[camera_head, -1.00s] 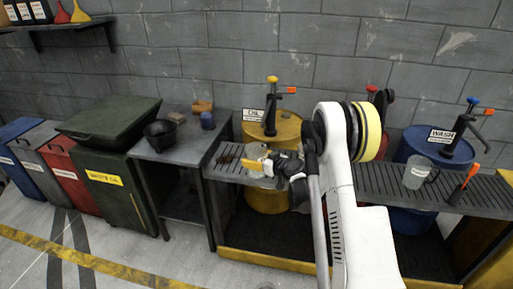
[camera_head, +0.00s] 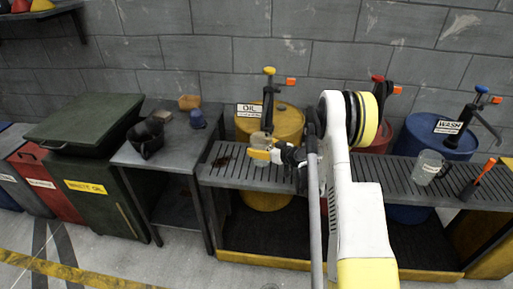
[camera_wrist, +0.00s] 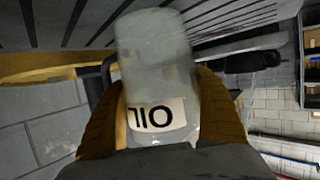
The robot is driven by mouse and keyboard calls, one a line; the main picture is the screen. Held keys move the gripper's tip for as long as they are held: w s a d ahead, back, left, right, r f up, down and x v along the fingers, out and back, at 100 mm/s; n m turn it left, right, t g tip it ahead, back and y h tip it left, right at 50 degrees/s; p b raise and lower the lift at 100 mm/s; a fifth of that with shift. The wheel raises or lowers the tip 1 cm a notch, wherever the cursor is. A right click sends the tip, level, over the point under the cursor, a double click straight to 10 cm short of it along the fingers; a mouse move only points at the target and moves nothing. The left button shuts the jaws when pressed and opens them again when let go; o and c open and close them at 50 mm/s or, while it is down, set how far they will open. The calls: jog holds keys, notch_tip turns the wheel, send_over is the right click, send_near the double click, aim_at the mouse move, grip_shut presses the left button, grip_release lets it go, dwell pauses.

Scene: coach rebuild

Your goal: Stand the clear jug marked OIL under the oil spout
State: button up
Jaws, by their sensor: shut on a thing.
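The clear jug marked OIL (camera_wrist: 155,55) is in my gripper (camera_wrist: 158,105). The yellow-brown fingers press on both sides of it, and its white label reads upside down in the wrist view. In the head view my gripper (camera_head: 270,153) is over the left end of the slatted rack, in front of the yellow oil drum (camera_head: 284,125). The jug shows small there (camera_head: 261,139), partly hidden by the fingers. The black oil pump (camera_head: 268,100), with a yellow knob and orange tip, rises above it. I cannot tell whether the jug touches the rack.
The slatted rack (camera_head: 370,172) runs to the right. Another clear jug (camera_head: 430,166) stands on it before the blue WASH drum (camera_head: 455,145). My arm hides part of the red drum. A dark bench (camera_head: 175,155) with a black container stands left of the rack.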

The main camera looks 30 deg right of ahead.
jog(key=shift+s+d+r, duration=0.15)
jog(key=o, duration=1.3)
jog(key=shift+f, duration=0.2)
jog(key=shift+c, duration=0.2)
